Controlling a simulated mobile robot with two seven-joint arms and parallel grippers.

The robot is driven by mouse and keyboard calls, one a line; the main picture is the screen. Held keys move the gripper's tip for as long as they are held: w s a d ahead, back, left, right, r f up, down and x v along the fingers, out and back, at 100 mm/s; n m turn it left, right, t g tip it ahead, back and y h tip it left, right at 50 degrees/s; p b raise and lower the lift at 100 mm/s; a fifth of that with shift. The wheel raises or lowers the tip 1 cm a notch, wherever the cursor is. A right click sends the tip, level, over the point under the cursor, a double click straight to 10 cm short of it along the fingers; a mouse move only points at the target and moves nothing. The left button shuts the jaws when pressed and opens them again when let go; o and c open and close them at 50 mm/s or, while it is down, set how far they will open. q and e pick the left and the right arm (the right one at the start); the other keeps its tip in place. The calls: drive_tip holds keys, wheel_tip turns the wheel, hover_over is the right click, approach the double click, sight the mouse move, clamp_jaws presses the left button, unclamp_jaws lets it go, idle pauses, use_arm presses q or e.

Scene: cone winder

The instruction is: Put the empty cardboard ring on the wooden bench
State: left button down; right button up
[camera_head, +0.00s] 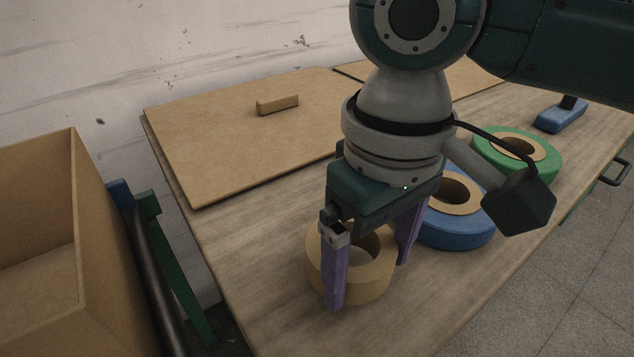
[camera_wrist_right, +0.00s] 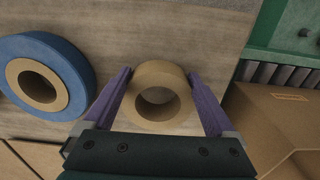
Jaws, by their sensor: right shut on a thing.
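The empty cardboard ring (camera_head: 372,283) is a plain tan ring at the near end of the wooden bench (camera_head: 420,308). It appears to sit flat on the bench top, though any small gap under it cannot be told. My right gripper (camera_head: 370,283) points down with purple fingers on either side of the ring, shut on it. In the right wrist view the ring (camera_wrist_right: 160,114) lies between the two fingers, with bare wood seen through its hole. My left gripper is not in view.
A blue roll (camera_head: 457,230) and a green roll (camera_head: 520,152), both with cardboard cores, stand on the bench behind the ring. A brown board (camera_head: 235,140) with a small block (camera_head: 277,104) lies along the wall. An open cardboard box (camera_head: 50,230) stands left, beyond the bench edge.

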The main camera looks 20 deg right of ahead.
drive_tip(key=shift+f, duration=1)
drive_tip(key=shift+f, duration=0.15)
drive_tip(key=o, duration=1)
